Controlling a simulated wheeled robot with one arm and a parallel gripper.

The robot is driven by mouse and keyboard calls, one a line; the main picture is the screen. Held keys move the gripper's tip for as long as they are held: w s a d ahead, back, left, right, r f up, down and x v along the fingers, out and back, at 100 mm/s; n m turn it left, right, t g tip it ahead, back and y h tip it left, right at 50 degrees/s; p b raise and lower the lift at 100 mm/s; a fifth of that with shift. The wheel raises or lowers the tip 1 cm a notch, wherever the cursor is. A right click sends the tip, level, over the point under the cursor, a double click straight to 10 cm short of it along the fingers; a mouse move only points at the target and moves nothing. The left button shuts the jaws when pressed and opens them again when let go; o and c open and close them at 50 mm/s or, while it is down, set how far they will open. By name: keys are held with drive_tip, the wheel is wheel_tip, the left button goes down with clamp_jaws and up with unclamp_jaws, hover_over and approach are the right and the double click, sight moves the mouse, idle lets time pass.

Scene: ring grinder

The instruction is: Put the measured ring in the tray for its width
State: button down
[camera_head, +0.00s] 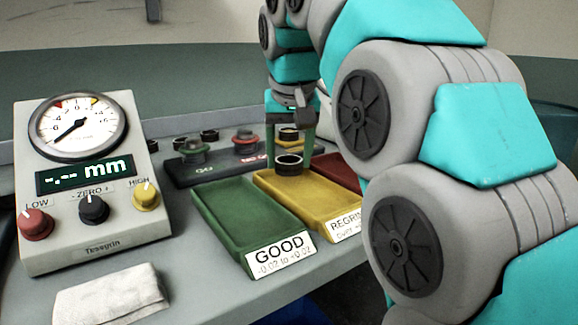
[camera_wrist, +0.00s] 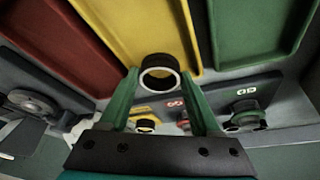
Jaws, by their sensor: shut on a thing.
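A dark metal ring (camera_head: 289,168) is held in my gripper (camera_head: 291,153), low over the far end of the yellow tray (camera_head: 310,209). The wrist view shows the ring (camera_wrist: 160,61) between the two green fingertips, which are shut on it; yellow tray surface (camera_wrist: 128,22) lies beyond. I cannot tell whether the ring touches the tray. The yellow tray's label begins "REGRIN" and is partly hidden by my arm. The green tray (camera_head: 236,214) is labelled GOOD, -0.02 to +0.02, and looks empty. The red tray (camera_head: 338,172) is mostly hidden behind my arm.
The gauge box (camera_head: 96,195) at left has a dial and a display reading "-.-- mm". A white cloth (camera_head: 108,296) lies before it. A dark block (camera_head: 215,171) marked GO carries gauges behind the trays. Several dark rings stand farther back. My arm fills the right side.

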drive_tip(key=shift+f, duration=1.2)
drive_tip(key=shift+f, duration=0.15)
drive_tip(key=shift+c, duration=1.9)
unclamp_jaws()
drive_tip(key=p+v, duration=0.1)
drive_tip(key=v, duration=0.7)
drive_tip(key=shift+w, duration=0.1)
